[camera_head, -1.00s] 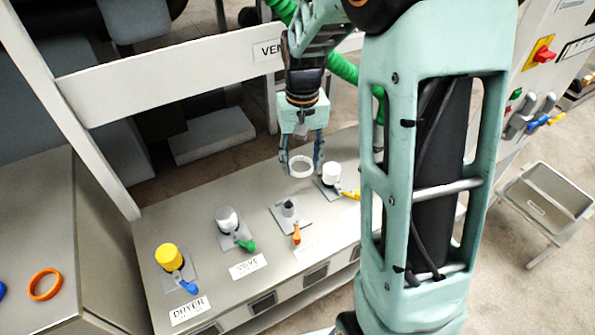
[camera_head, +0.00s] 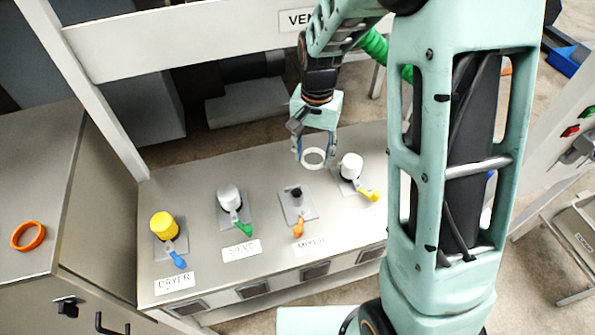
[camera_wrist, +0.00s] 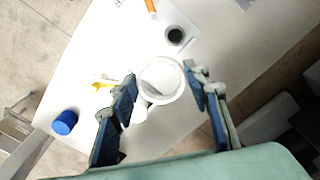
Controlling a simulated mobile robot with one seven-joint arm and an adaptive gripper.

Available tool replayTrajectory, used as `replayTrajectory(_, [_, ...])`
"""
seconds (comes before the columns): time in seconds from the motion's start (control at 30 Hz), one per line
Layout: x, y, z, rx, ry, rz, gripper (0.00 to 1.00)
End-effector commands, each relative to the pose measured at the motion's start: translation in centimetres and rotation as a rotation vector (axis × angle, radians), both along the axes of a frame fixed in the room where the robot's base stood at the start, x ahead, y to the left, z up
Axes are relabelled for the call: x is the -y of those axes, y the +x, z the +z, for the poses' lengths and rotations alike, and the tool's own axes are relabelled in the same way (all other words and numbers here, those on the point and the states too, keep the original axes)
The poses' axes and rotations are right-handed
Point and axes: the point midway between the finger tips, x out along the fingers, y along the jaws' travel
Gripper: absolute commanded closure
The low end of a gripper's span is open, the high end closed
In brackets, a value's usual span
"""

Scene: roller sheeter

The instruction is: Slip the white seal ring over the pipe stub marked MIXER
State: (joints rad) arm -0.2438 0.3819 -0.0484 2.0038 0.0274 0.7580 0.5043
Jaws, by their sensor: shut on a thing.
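My gripper (camera_head: 315,157) is shut on the white seal ring (camera_head: 314,168), holding it in the air above the bench. The ring also shows between my fingers (camera_wrist: 160,84) in the wrist view. The MIXER pipe stub (camera_head: 297,193) is short, dark and uncapped, on a grey plate with an orange handle, behind the partly legible MIXER label (camera_head: 312,243). In the head view the ring appears behind and right of this stub, apart from it. In the wrist view the stub (camera_wrist: 175,36) shows beyond the ring, open end visible.
Beside the MIXER stub stand a grey-white stub (camera_head: 229,196) with green handle and a white-capped stub (camera_head: 351,166) with yellow handle. A yellow-capped stub (camera_head: 163,225) stands at DRYER. An orange ring (camera_head: 28,236) lies on the left cabinet. A white beam (camera_head: 190,45) crosses behind.

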Motion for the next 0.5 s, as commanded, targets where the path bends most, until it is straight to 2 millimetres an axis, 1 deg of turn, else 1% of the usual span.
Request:
replayTrajectory(0.03, [-1.3, -0.3, -1.7, -0.001, -0.001, -0.035, 0.73])
replayTrajectory(0.1, [-2.6, -0.6, -2.8, -0.002, -0.002, -0.089, 0.73])
replayTrajectory(0.2, [-3.8, -0.9, -3.9, 0.001, -0.002, -0.145, 0.73])
replayTrajectory(0.3, [-4.4, -1.1, -4.4, 0.002, -0.001, -0.173, 0.73])
replayTrajectory(0.5, [-4.5, -1.1, -5.2, 0.002, -0.001, -0.182, 0.73])
